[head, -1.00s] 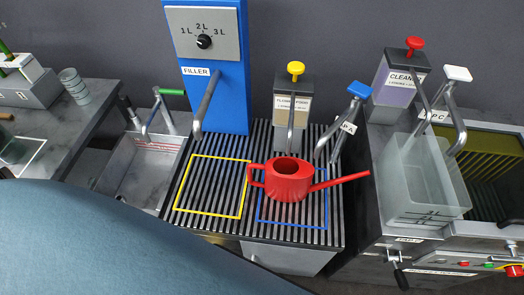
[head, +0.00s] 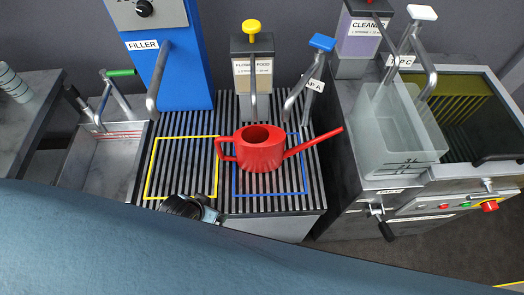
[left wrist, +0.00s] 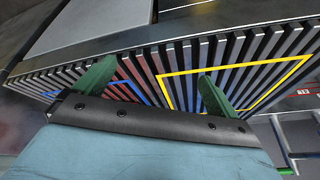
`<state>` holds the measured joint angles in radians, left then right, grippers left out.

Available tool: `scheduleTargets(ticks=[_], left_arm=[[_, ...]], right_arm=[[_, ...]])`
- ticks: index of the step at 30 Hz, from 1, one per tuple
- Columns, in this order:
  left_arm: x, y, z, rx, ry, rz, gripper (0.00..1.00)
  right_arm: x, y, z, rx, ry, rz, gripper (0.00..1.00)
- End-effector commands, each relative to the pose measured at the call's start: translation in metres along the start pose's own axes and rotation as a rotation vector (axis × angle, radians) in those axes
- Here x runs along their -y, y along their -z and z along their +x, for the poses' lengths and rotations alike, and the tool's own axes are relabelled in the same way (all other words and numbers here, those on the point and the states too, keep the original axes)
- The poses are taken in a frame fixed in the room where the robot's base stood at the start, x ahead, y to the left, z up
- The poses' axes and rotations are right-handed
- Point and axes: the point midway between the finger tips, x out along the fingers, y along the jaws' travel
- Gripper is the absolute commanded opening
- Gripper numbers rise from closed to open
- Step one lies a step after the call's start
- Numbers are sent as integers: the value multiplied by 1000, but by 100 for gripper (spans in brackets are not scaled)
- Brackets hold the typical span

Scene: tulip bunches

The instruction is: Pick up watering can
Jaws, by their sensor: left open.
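The red watering can (head: 262,152) stands upright on the slatted grate, within the blue outlined rectangle (head: 236,194). Its loop handle points left and its long spout points up to the right. The can is not seen in the left wrist view. My left gripper (left wrist: 158,69) shows there with two green fingers spread apart and nothing between them, by the grate's front edge. In the head view a dark part of my left arm's end (head: 188,207) shows at the grate's front edge, left of and nearer than the can, apart from it. My right gripper is not in view.
The yellow outlined rectangle (head: 148,194) left of the can is empty. Behind stand the blue filler (head: 185,75), the flower food dispenser (head: 252,72) and a blue-topped tap (head: 322,43). A clear tank (head: 400,140) stands right. A sink (head: 100,165) lies left.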

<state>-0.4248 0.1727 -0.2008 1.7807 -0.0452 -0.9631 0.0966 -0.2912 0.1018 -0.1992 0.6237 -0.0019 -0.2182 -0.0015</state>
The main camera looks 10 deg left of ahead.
Motion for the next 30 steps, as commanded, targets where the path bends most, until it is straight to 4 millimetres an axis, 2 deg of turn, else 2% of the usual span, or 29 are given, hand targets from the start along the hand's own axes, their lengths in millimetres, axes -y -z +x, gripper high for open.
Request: scheduleTargets(ticks=[1,6,10,12,14,20,25,30], left_arm=[[12,32,-2,-101,30,18,97],[26,130,-32,-446,48,62,97],[20,192,-71,-703,-16,122,97],[10,216,-96,-829,-82,167,97],[1,232,-117,-922,-154,215,97],[6,235,-111,-990,-376,396,97],[26,214,-106,-910,-571,539,97],[45,194,-103,-814,-674,597,97]], right_arm=[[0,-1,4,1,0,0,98],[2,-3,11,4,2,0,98],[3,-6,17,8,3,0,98],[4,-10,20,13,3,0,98],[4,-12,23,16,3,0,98],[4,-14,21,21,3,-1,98],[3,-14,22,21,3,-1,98],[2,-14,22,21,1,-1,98]])
